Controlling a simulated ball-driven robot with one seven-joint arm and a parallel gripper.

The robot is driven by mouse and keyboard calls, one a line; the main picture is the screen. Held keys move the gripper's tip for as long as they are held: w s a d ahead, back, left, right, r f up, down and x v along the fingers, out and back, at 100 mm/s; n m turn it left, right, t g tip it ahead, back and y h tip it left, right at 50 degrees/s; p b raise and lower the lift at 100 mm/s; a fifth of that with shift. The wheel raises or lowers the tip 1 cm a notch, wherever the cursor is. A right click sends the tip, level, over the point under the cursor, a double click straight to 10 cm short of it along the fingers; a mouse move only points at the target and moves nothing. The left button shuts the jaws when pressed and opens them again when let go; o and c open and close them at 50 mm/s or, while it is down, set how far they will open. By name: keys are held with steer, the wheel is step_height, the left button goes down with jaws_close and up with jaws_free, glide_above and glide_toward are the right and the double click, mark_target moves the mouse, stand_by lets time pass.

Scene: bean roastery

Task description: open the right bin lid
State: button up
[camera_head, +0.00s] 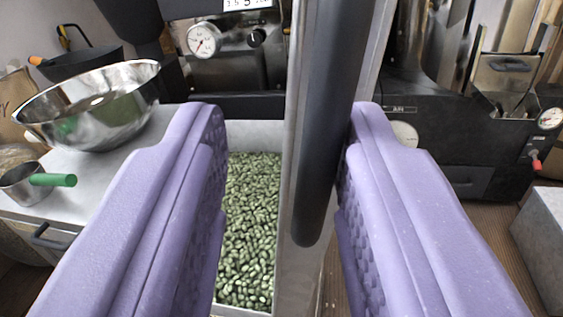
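A metal lid panel (293,180) stands steeply raised and is seen nearly edge-on. A thick dark bar handle (322,120) runs along it. Green beans (250,225) show in the open bin (258,135) left of the panel. My gripper (283,135) is open, with its two purple fingers wide apart. The handle and panel edge are between the fingers in the picture. The handle lies close to the right finger, and I cannot tell whether they touch. A clear gap shows by the left finger. Whether this is the right bin cannot be told from this view.
A steel bowl (95,105) and a scoop with a green handle (40,182) sit on the counter (85,170) at left. Dark roasting machines with a gauge (203,40) stand behind. Wooden floor (480,225) shows at right, beside a grey box (545,235).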

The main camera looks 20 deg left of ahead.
steer(key=p+v, duration=0.2)
steer(key=v, duration=0.5)
steer(key=shift+s, duration=0.4)
